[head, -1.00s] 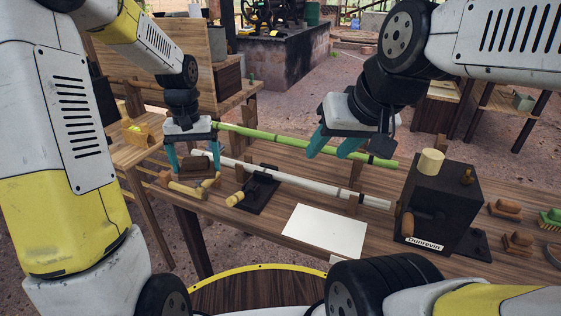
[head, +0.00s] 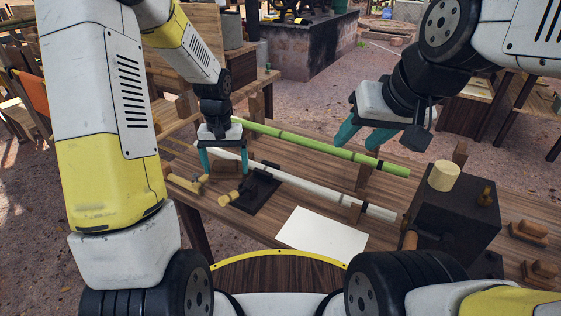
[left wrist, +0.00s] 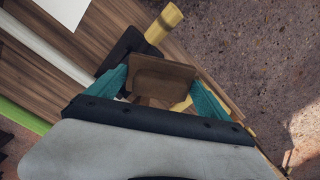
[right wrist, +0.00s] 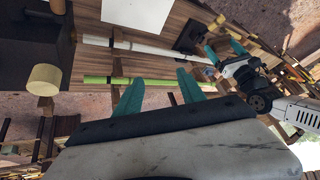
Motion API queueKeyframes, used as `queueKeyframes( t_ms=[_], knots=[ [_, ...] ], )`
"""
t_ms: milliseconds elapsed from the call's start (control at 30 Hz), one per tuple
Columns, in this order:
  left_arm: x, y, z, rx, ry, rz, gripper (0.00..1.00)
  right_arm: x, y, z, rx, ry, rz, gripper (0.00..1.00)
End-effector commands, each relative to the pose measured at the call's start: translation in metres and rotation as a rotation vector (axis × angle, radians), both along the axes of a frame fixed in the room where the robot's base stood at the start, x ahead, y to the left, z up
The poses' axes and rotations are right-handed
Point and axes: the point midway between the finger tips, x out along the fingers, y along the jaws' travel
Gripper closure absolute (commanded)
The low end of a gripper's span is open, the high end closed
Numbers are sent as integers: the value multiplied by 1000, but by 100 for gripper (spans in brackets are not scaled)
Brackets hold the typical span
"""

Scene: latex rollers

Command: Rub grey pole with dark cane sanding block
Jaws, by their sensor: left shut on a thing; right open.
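The grey pole (head: 310,188), pale and long, runs across the bench from near my left gripper to the dark box. It also shows in the left wrist view (left wrist: 45,47) and right wrist view (right wrist: 140,47). My left gripper (head: 222,166) points down near the pole's left end, shut on a brown sanding block. The block (left wrist: 163,76) shows between its fingers in the left wrist view. Whether the block touches the pole, I cannot tell. My right gripper (head: 362,141) is open and empty, above the right part of the green pole (head: 320,150).
A dark clamp (head: 262,190) and yellowish wooden handles (head: 188,184) lie close to my left gripper. A white sheet (head: 322,231) lies at the front. A dark box (head: 455,215) with a pale cylinder (head: 444,175) stands right. Brown brushes (head: 528,233) lie beyond it.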

Motion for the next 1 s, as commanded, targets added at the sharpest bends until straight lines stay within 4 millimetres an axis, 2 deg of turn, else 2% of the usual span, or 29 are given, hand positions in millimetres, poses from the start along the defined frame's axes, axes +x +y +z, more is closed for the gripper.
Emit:
queueKeyframes(
  t_ms=[100, 233, 333, 467, 667, 867, 1000],
  knots=[
    [0, 0, 0, 0, 0, 0, 42, 0, 0, 0, 0, 0, 0, 55],
    [0, 0, 1, 0, 0, 0, 42, 3, 0, 0, -3, 6, 4, 81],
    [0, 0, 1, 0, 0, 0, 42, 13, 2, 1, -14, 25, 19, 100],
    [0, 0, 1, 0, 0, 0, 42, 39, 6, 1, -41, 69, 53, 100],
    [0, 0, 1, 0, 0, 0, 42, 91, 19, -10, -94, 154, 125, 100],
    [0, 0, 1, 0, 0, 0, 42, 144, 38, -34, -149, 234, 200, 100],
    [0, 0, 1, 0, 0, 0, 42, 179, 54, -61, -186, 290, 252, 100]
  ],
)
